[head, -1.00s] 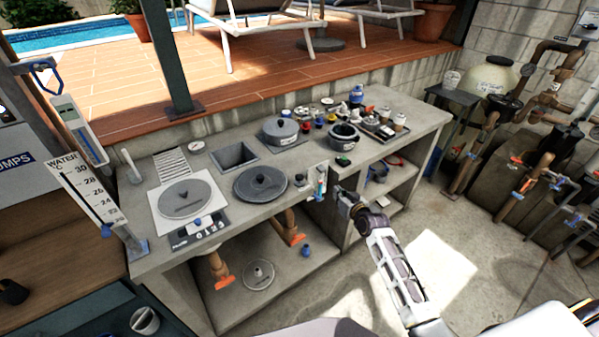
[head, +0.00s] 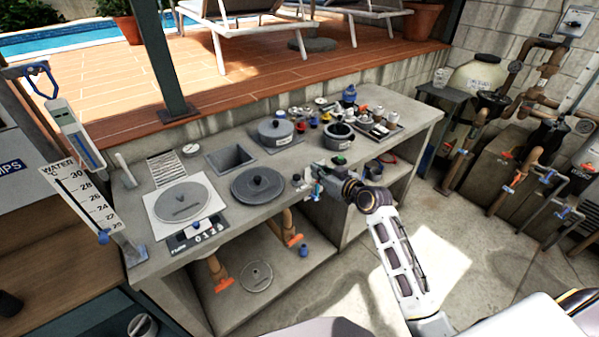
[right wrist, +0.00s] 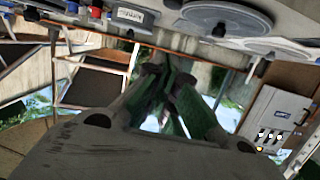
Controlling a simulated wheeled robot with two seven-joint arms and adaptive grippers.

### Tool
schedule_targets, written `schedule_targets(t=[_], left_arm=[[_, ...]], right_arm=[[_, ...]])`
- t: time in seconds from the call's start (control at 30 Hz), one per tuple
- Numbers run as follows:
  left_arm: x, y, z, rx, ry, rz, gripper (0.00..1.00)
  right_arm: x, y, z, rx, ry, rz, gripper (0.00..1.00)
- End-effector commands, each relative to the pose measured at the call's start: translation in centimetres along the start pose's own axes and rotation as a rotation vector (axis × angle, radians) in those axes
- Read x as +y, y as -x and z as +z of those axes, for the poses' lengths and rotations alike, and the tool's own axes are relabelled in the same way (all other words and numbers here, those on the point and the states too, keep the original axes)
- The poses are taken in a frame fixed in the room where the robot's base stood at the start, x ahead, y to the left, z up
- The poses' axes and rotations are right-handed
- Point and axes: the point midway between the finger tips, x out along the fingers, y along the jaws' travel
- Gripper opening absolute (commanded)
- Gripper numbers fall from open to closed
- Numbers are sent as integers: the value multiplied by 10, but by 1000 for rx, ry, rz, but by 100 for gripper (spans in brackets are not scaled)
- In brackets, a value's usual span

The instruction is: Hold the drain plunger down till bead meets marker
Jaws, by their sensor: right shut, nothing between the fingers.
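A small dark knob (head: 297,178), likely the drain plunger, stands on the counter (head: 235,209) near its front edge, right of the round black lid. A narrow blue-and-white gauge (head: 317,191) beside it is partly hidden by my right gripper. Its bead and marker are too small to make out. My right gripper (head: 319,176) is shut and empty, close to the right of the knob at the counter's front edge. I cannot tell whether it touches anything. In the right wrist view its fingers (right wrist: 170,75) are together below the counter's edge. My left gripper is not in view.
The round black lid (head: 257,184) and a grey disc on a white plate (head: 183,201) lie to the left. A grey pot (head: 276,133) and several small items stand behind. A water gauge board (head: 83,200) stands at far left. The floor in front is clear.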

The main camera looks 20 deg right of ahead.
Motion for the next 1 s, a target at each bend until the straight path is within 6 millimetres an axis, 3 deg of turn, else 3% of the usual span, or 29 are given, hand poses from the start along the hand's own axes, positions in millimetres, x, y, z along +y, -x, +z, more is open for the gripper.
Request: schedule_targets(t=[0.63,1.0], left_arm=[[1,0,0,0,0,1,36],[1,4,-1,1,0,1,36]], right_arm=[[0,-3,0,-1,28,1,0],[0,-28,0,-1,27,0,0]])
